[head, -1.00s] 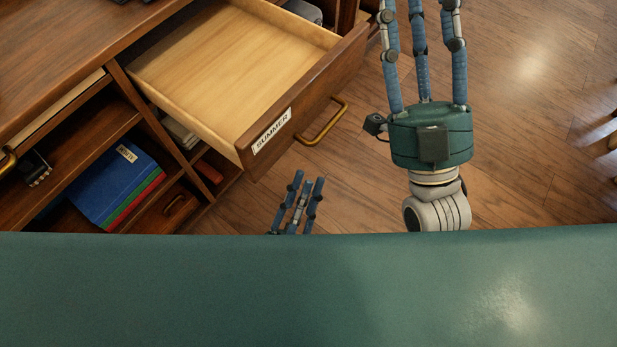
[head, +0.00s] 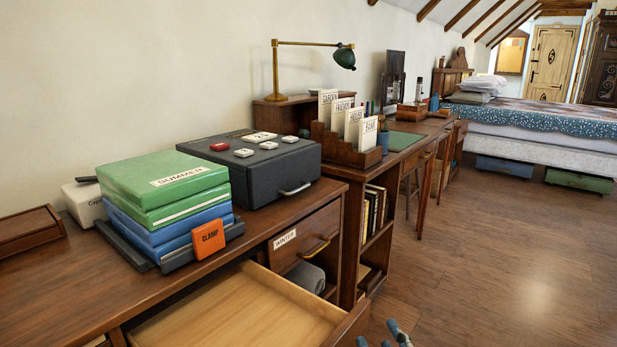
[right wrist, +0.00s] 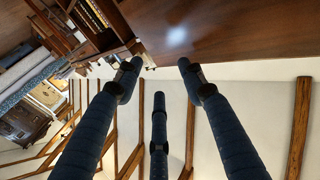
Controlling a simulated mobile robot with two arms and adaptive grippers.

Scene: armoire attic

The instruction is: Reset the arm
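My right gripper (head: 385,338) shows only its blue fingertips at the bottom edge of the head view, to the right of the open drawer (head: 240,318). In the right wrist view its three blue fingers (right wrist: 160,85) are spread apart with nothing between them. The drawer is pulled out and the visible part of its inside is empty. My left gripper is not in either current view.
The desk top holds green and blue boxes (head: 165,175) with an orange clamp (head: 208,239), a dark grey case (head: 265,165) and a letter rack (head: 345,150). A bed (head: 545,130) stands at the far right. The wooden floor (head: 500,270) at right is clear.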

